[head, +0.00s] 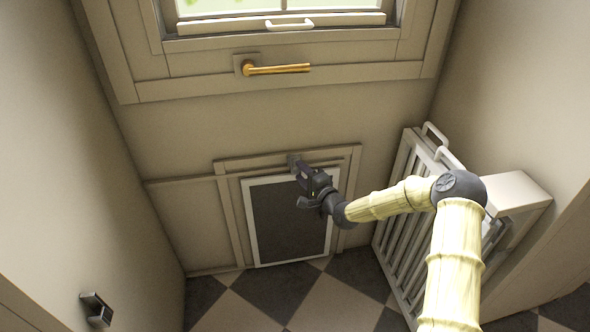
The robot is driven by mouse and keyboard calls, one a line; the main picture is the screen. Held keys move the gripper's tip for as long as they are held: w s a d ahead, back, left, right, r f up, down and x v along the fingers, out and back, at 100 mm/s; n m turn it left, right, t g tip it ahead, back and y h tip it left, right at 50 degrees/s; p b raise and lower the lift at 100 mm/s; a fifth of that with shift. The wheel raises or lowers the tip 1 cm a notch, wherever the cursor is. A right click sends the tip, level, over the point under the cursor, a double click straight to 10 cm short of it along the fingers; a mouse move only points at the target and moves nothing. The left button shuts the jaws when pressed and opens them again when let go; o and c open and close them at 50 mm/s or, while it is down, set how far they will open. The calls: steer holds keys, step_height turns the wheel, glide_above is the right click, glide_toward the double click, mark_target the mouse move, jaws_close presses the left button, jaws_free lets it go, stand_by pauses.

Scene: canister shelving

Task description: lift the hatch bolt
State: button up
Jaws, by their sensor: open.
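The hatch (268,224) is a dark panel in a white frame, set low in the far wall inside a beige surround. A small grey fitting (293,160) sits above the hatch's top edge and looks like the bolt; it is partly covered by my gripper. My gripper (304,185) is dark, open, and in front of the hatch's upper right part, close to this fitting. I cannot tell whether the fingers touch the fitting or stand around it.
A slatted white gate (402,215) leans along the right wall beside my arm. A brass lever handle (277,69) sticks out below the window. A small dark wall fitting (97,310) is at lower left. The checkered floor (262,291) is clear before the hatch.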

steer(key=shift+x, duration=0.8)
jaws_close()
step_height(320, 180, up, 4)
steer(key=shift+f+p, duration=0.2)
steer(key=shift+p, duration=0.9)
steer(key=shift+w+d, duration=0.1)
